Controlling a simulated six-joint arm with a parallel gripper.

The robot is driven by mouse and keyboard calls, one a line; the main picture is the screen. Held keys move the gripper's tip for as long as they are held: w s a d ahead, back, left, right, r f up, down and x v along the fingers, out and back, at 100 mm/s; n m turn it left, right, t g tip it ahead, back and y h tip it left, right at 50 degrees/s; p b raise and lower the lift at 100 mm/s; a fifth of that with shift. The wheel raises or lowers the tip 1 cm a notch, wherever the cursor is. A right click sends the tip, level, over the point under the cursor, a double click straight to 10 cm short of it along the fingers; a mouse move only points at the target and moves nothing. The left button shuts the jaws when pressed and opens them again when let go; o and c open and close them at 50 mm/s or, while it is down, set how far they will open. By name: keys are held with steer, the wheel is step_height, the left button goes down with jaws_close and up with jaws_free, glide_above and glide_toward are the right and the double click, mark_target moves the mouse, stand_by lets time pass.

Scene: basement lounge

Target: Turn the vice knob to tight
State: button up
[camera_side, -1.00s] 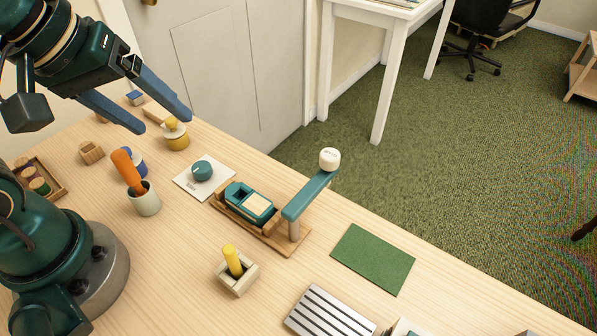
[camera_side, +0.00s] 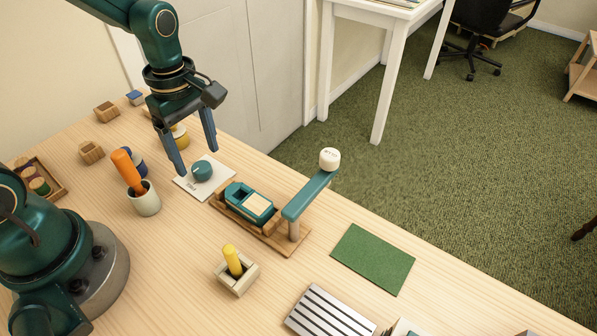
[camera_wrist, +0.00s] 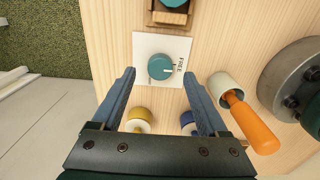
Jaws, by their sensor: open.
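The vice knob (camera_side: 202,170) is a round teal dial on a white square plate (camera_side: 187,187). In the wrist view the knob (camera_wrist: 161,67) sits on its plate (camera_wrist: 142,46), with the word FREE printed beside it and a light mark on the knob's side toward that word. My gripper (camera_side: 199,162) is open and points down just behind and above the plate. In the wrist view its fingers (camera_wrist: 162,75) are spread wide with nothing between the tips, and the knob lies just beyond them. No contact with the knob shows.
A teal block in a wooden cradle (camera_side: 268,238) with a teal lever (camera_side: 308,194) stands right of the plate. A cup (camera_side: 148,204) with an orange-handled tool (camera_side: 128,170) stands left. A yellow-topped jar (camera_side: 180,136) is behind the gripper. A green mat (camera_side: 373,258) lies to the right.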

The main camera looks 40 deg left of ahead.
mark_target(202, 171)
steer(key=shift+f, duration=1.3)
jaws_close()
